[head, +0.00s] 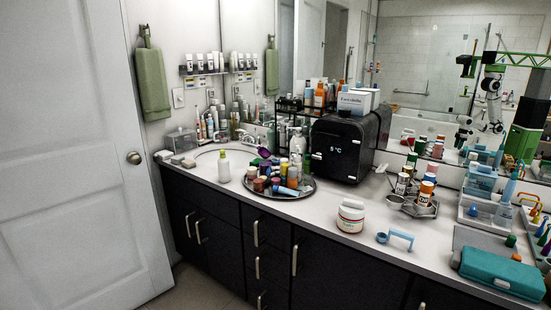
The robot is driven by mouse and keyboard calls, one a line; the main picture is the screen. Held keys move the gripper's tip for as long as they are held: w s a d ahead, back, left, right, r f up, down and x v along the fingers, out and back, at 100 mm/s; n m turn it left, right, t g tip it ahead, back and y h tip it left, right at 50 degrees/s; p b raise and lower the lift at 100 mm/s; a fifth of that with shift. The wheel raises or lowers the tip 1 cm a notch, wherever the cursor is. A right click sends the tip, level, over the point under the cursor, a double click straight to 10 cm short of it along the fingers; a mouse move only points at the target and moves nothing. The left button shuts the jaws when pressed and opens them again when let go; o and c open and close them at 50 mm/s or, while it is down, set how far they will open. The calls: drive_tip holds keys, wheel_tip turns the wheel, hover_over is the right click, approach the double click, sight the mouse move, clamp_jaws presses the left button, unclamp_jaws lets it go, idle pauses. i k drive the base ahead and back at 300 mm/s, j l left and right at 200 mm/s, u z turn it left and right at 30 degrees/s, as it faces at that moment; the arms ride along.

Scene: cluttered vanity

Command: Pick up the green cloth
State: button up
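The green cloth (153,85) is a folded green towel. It hangs from a small holder on the wall at the upper left, between the door and the mirror. A reflection of it shows in the mirror to its right. My gripper is not directly in view. A white and green robot arm shows as a reflection in the mirror at the upper right, too small to tell the fingers.
A white door (75,180) stands at the left. The long countertop (280,213) carries a round tray (260,190) of bottles, a black mini fridge (340,148), a white jar (350,216) and a teal case (500,272). A wall shelf (204,73) holds tubes right of the towel.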

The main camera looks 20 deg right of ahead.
sight(256, 163)
drive_tip(key=i+j+z, duration=0.1)
drive_tip(key=i+j, duration=0.15)
drive_tip(key=i, duration=0.35)
drive_tip(key=i+j+z, duration=0.15)
drive_tip(key=i+j, duration=0.2)
drive_tip(key=i, duration=0.25)
drive_tip(key=i+j+z, duration=0.1)
drive_tip(key=i+j, duration=0.25)
drive_tip(key=i, duration=0.2)
